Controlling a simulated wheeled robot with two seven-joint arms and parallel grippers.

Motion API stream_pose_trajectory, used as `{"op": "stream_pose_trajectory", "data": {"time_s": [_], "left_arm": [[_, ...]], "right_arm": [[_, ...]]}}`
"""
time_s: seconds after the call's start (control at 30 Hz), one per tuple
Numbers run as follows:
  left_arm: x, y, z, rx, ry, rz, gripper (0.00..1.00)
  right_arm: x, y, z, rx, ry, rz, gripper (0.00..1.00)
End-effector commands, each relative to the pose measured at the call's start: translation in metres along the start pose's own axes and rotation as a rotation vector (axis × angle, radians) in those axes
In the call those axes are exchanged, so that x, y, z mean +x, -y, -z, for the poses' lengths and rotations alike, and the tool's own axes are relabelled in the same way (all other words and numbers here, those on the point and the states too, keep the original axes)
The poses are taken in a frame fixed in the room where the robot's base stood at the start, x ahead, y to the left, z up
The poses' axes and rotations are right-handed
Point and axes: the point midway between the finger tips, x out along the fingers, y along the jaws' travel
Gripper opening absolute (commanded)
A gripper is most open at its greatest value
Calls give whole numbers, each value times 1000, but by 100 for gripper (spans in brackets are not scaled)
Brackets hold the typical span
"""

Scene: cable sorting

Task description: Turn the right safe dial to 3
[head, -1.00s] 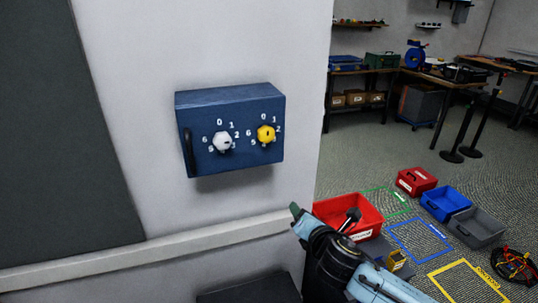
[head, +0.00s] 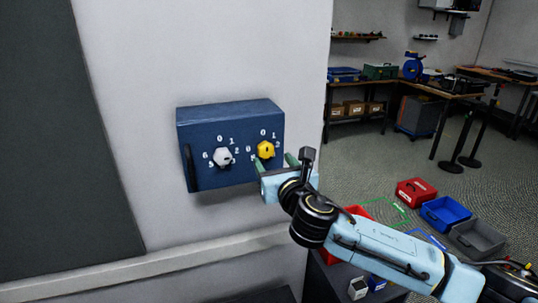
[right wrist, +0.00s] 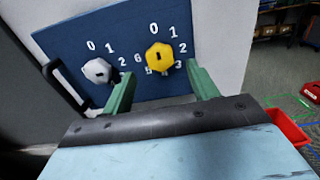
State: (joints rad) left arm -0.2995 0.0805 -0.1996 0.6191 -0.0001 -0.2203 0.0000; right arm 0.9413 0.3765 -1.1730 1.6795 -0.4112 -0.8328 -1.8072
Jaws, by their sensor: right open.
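The blue safe box (head: 207,120) is fixed on the white wall, with a white left dial (head: 222,157) and a yellow right dial (head: 265,150), each ringed by white numbers. My right gripper (head: 274,162) is open and empty, just in front of the yellow dial. In the right wrist view the yellow dial (right wrist: 160,56) shows between the two green fingertips (right wrist: 160,68), a little beyond them; I cannot tell whether they touch it. The dial has a dark mark on its face, but which number it points to is unclear. My left gripper is not in view.
A black handle (head: 190,167) sticks out on the safe's left side. A ledge (head: 170,254) runs along the wall below. Red (head: 411,192), blue (head: 440,212) and grey bins (head: 478,238) stand on the floor at right, with workbenches behind.

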Motion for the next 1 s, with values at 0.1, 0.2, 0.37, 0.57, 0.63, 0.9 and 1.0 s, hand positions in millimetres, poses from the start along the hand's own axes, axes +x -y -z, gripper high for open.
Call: {"op": "stream_pose_trajectory", "data": {"time_s": [0.1, 0.2, 0.37, 0.57, 0.63, 0.9, 1.0], "left_arm": [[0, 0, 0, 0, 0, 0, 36], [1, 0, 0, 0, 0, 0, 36], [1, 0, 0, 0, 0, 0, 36], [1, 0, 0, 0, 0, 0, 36], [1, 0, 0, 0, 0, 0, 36], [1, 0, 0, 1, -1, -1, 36], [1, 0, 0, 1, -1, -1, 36]], "right_arm": [[18, 0, 0, 0, 0, 2, 59], [30, 0, 0, 1, 1, 1, 59], [40, 0, 0, 2, 0, 0, 59], [44, 0, 0, 2, -1, 0, 59], [44, 0, 0, 2, -1, 0, 59], [44, 0, 0, 2, -1, 0, 38], [44, 0, 0, 2, -1, 0, 25]]}}
